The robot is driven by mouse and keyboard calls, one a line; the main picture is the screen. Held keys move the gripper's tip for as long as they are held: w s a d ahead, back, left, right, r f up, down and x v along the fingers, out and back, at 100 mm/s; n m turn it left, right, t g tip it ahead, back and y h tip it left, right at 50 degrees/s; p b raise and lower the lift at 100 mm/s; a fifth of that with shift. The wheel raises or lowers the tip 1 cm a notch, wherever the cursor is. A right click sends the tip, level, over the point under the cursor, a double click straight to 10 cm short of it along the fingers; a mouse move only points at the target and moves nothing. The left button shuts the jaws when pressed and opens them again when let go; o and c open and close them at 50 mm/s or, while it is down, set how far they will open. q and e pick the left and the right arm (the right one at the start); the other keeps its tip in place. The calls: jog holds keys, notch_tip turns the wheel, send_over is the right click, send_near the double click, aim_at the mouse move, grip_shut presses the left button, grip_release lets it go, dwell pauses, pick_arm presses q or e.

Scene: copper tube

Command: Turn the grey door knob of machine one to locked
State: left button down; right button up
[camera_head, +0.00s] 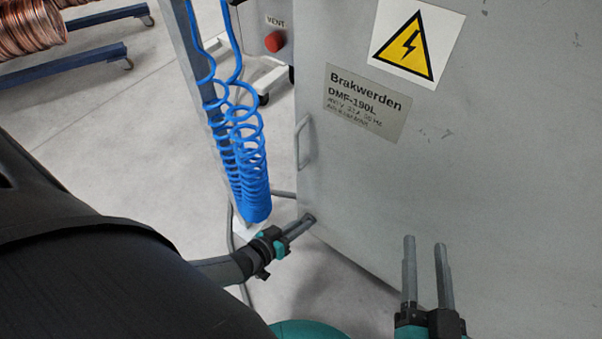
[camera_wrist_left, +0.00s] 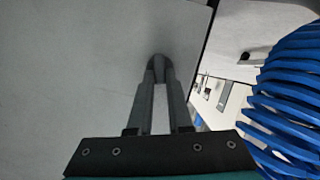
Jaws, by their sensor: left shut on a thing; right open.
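The grey door knob (camera_wrist_left: 159,62) sits on the grey machine door, low near its left edge; it shows beyond my fingertips in the left wrist view. My left gripper (camera_head: 306,222) is shut on the knob, its two fingers on either side of it. In the head view the fingertips mostly hide the knob. Which way the knob is turned cannot be told. My right gripper (camera_head: 426,240) is open and empty in front of the door (camera_head: 480,150), to the right of the knob.
A door handle (camera_head: 302,141) stands out above the knob. A coiled blue hose (camera_head: 245,165) hangs left of the door, close to my left gripper. A red button (camera_head: 274,41) labelled VENT is behind. Copper coils (camera_head: 30,27) lie at the far left.

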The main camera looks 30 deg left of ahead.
pick_arm(q)
jog(key=shift+w+a+n+h, duration=0.1)
jog(key=shift+w+n+h, duration=0.25)
jog(key=shift+n, duration=0.45)
jog(key=shift+n+h, duration=0.25)
jog(key=shift+n, duration=0.05)
jog(key=c, duration=1)
grip_release()
jog(key=shift+o, duration=0.8)
jog(key=shift+r, duration=0.1)
jog(key=shift+s, duration=0.1)
